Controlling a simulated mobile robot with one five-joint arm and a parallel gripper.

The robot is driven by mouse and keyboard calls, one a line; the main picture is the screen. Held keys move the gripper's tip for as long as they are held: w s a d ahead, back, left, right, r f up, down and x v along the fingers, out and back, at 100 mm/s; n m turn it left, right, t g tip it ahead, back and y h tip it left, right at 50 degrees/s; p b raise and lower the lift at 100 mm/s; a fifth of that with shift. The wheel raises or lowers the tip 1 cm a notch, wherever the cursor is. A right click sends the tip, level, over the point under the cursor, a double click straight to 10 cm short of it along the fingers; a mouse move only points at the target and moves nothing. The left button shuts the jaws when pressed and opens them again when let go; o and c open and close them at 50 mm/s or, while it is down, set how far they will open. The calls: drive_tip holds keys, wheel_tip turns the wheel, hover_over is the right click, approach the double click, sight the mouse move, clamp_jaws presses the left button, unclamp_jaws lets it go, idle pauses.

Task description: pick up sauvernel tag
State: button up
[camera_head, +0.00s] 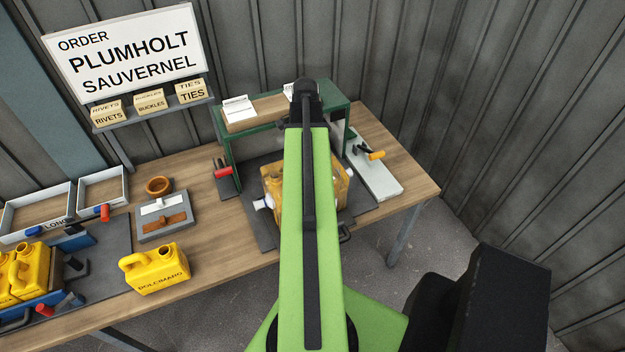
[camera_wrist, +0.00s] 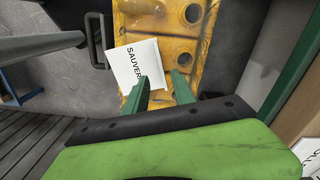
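The white Sauvernel tag (camera_wrist: 127,71) shows in the wrist view with "SAUVER" readable, the rest of its name hidden by a finger. It overlaps the front edge of a worn yellow can (camera_wrist: 160,25); I cannot tell whether it touches the can. My gripper (camera_wrist: 160,80) has two green fingers apart. The left finger crosses in front of the tag's lower edge, and the right finger is just past its right side. In the head view my arm hides the gripper and the tag, and the yellow can (camera_head: 272,183) is partly covered.
Left are a Dolcimaro can (camera_head: 157,270), a grey fixture (camera_head: 160,228) and trays (camera_head: 102,190). The order sign (camera_head: 128,55) reads Plumholt Sauvernel.

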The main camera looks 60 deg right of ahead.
drive_tip(key=f+b, duration=0.4)
drive_tip(key=f, duration=0.1)
drive_tip(key=shift+w+a+f, duration=0.1)
drive_tip(key=shift+w, duration=0.15)
drive_tip(key=shift+r, duration=0.2)
clamp_jaws()
